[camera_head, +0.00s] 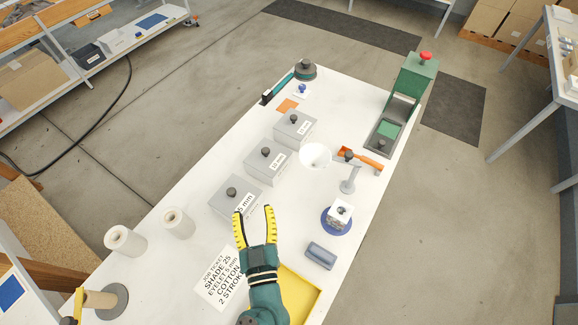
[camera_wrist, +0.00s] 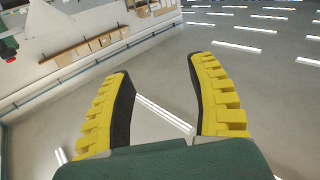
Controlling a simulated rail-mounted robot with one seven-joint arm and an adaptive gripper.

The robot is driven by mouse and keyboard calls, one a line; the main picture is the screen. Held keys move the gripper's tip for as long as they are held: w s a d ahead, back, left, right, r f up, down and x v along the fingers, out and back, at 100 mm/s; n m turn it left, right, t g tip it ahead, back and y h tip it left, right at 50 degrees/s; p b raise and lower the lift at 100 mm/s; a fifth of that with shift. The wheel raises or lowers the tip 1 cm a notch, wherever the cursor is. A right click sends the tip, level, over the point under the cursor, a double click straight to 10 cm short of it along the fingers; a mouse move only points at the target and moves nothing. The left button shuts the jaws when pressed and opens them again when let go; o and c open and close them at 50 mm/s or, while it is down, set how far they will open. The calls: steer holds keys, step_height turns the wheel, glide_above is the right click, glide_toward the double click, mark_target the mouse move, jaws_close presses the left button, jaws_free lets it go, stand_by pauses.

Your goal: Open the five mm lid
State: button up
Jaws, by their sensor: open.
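The 5 mm box (camera_head: 222,204) is the nearest of three grey lidded boxes on the white table. Its lid has a dark round knob (camera_head: 231,191) and sits on the box. The label on its front is partly hidden by my gripper. My gripper (camera_head: 253,209) is open and empty, just right of and in front of the box, with its yellow fingers pointing away from me. In the wrist view my gripper (camera_wrist: 160,92) also shows open, with nothing between the fingers and no box in sight.
Two more grey boxes (camera_head: 265,160) (camera_head: 294,125) stand behind. A job ticket (camera_head: 222,280), yellow tray (camera_head: 299,291) and white rolls (camera_head: 178,222) are nearer.

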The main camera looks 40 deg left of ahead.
steer(key=w+d+r+t+p, duration=0.1)
steer(key=w+d+r+p, duration=0.1)
steer(key=w+r, duration=0.2)
steer(key=w+d+r+h+p, duration=0.1)
steer(key=w+d+r+p, duration=0.1)
steer(key=r, duration=0.8)
steer(key=shift+w+r+t+p, duration=0.15)
steer(key=shift+w+t+p, duration=0.25)
steer(key=shift+w+p, duration=0.4)
steer(key=shift+w+d, duration=0.1)
